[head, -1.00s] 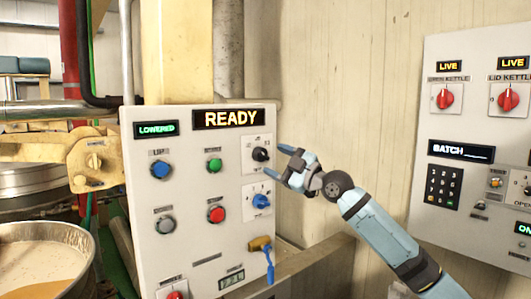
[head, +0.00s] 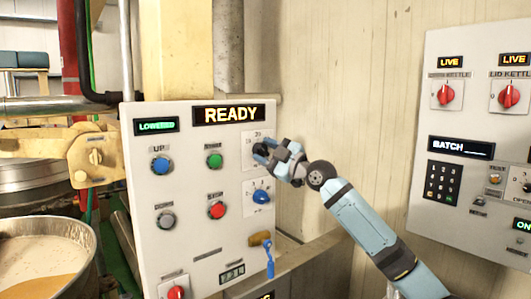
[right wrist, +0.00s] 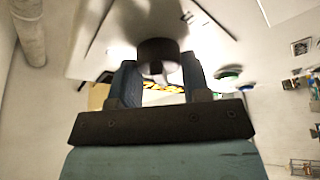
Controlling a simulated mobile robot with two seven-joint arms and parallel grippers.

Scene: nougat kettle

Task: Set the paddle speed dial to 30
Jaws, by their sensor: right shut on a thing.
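The black dial (right wrist: 157,49) is on the upper right of the control panel (head: 190,245), below the READY display. In the head view my right gripper (head: 263,151) covers most of this dial and its scale. In the right wrist view one finger of my right gripper (right wrist: 158,78) is on each side of the dial, and it is shut on it. The number the dial points to is hidden. A "20" mark shows faintly above it. My left gripper is not in view.
A blue dial (head: 261,196) sits just below the black one. Blue, green, grey and red buttons are to the left, and a yellow valve with a blue handle (head: 269,262) is below. A second panel (head: 443,126) hangs on the right. A kettle (head: 40,250) stands left.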

